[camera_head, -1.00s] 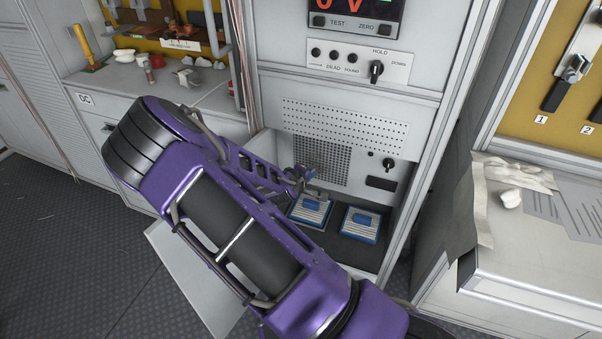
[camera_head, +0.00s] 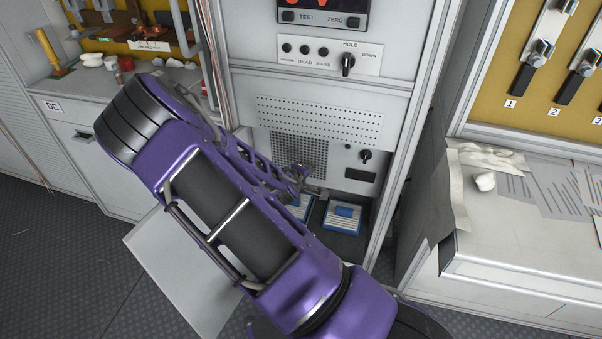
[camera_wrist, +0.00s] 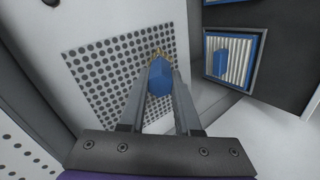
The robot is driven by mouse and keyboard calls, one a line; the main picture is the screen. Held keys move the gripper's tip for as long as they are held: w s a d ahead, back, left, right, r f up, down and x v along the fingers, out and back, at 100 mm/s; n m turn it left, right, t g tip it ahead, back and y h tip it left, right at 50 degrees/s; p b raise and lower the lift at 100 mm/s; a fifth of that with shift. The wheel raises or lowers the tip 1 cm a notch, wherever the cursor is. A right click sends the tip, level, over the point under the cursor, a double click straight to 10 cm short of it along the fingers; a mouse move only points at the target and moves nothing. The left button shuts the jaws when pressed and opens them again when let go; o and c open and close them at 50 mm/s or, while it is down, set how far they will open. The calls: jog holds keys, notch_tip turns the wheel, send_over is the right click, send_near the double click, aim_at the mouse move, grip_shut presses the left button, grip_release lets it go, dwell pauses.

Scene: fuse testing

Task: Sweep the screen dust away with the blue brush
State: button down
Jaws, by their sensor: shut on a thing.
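The blue brush (camera_wrist: 159,82) is between the two fingers of my gripper (camera_wrist: 158,92) in the wrist view. Its tan bristle end points away from me, at the right part of the perforated screen (camera_wrist: 118,72). I cannot tell whether the bristles touch the screen. In the head view the screen (camera_head: 298,150) is on the cabinet front, partly behind my gripper (camera_head: 300,176). The brush is too small to make out there. I cannot distinguish any dust on the screen.
Two blue-framed ribbed filters lie in the bay below; the right one (camera_head: 342,216) is clear, the left one (camera_head: 300,207) partly hidden by my arm. An open pale door panel (camera_head: 180,270) hangs at lower left. A knob (camera_head: 365,155) sits right of the screen.

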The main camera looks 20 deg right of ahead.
jog(key=shift+r+p, duration=0.4)
jog(key=shift+r, duration=0.35)
jog(key=shift+w+a, duration=3.4)
jog(key=shift+a, duration=1.35)
jog(key=shift+s+d+r+p, duration=0.25)
jog(key=shift+s+d, duration=0.9)
jog(key=shift+d, duration=0.4)
jog(key=shift+s+d+r+p, duration=0.2)
jog(key=shift+s+d+r, duration=0.1)
jog(key=shift+s+d, duration=1.05)
jog(key=shift+s+d+r+p, duration=0.25)
jog(key=shift+s+d, duration=0.65)
jog(key=shift+d, duration=0.9)
jog(key=shift+w+r+p, duration=0.1)
jog(key=shift+r+p, duration=0.55)
jog(key=shift+r, duration=0.3)
jog(key=shift+w+a+f, duration=0.1)
jog(key=shift+w+a, duration=0.45)
jog(key=shift+a, duration=0.3)
jog(key=shift+w+a, duration=0.55)
jog(key=shift+a, duration=0.3)
jog(key=shift+w+a+r, duration=0.9)
jog(key=shift+w+a, duration=1.3)
jog(key=shift+a, duration=0.7)
jog(key=s+d, duration=0.4)
jog(key=d, duration=0.2)
jog(key=shift+s+d+p, duration=0.15)
jog(key=shift+s+p, duration=0.1)
jog(key=shift+p, duration=0.05)
